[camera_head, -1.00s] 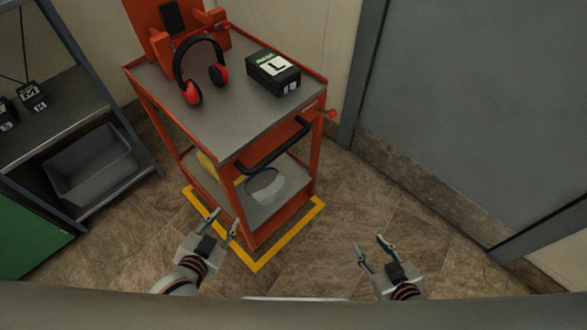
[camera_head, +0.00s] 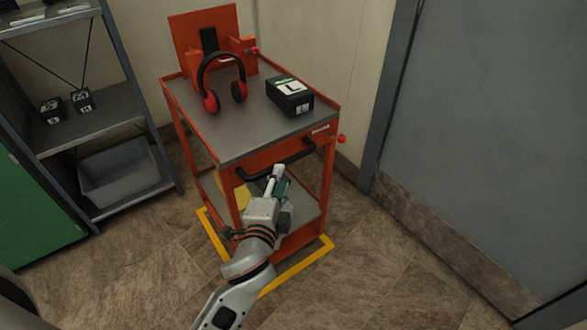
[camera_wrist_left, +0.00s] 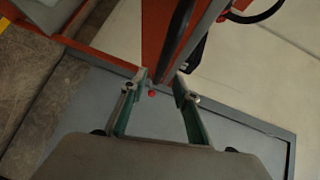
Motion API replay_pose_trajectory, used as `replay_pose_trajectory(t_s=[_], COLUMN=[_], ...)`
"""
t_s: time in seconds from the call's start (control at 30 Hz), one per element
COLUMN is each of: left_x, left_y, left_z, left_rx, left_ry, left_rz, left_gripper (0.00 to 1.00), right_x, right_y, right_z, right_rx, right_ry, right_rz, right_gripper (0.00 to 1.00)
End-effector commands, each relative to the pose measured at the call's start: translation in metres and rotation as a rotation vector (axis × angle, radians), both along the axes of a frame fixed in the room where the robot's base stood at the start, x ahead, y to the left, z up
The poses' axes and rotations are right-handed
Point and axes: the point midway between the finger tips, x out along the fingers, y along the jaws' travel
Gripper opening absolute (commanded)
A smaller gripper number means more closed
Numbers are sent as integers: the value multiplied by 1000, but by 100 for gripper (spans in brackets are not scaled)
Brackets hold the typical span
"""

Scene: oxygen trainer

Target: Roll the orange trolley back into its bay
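The orange trolley (camera_head: 231,145) stands upright in the head view, with a grey top and a black handle (camera_head: 262,171) on its near side. A yellow floor outline (camera_head: 297,267) marks the bay; its left and front strips show around the trolley's base. My left gripper (camera_head: 279,176) is at the handle, covering part of it and of the lower shelf. In the left wrist view my left gripper (camera_wrist_left: 160,88) has its fingers apart, with the trolley's orange side (camera_wrist_left: 155,35) beyond them. I cannot tell whether it touches the handle. My right gripper is out of view.
Red-and-black headphones (camera_head: 211,99) and a black box (camera_head: 290,97) sit on the trolley top. A shelf rack (camera_head: 100,127) with a grey bin (camera_head: 120,177) stands to the left. A grey door (camera_head: 480,140) is at the right. The floor in front is clear.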

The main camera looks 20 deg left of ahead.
Motion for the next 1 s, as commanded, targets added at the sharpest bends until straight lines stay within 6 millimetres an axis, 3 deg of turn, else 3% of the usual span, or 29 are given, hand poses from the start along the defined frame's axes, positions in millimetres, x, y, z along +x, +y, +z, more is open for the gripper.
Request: replay_pose_trajectory(t_s=[0.17, 0.6, 0.97, 1.0], left_x=[17, 72, 77, 77], left_y=[2, 8, 9, 9], left_z=[0, -9, -9, -9], left_rx=[10, 8, 6, 6], left_ry=[-5, -2, -3, -3], left_rz=[2, 1, 1, 1], left_gripper=[30, 30, 30, 22], right_x=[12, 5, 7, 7], right_y=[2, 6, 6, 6], right_z=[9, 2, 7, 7], right_rx=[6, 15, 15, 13], right_ry=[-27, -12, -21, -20], right_rz=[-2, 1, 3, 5], right_gripper=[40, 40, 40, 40])
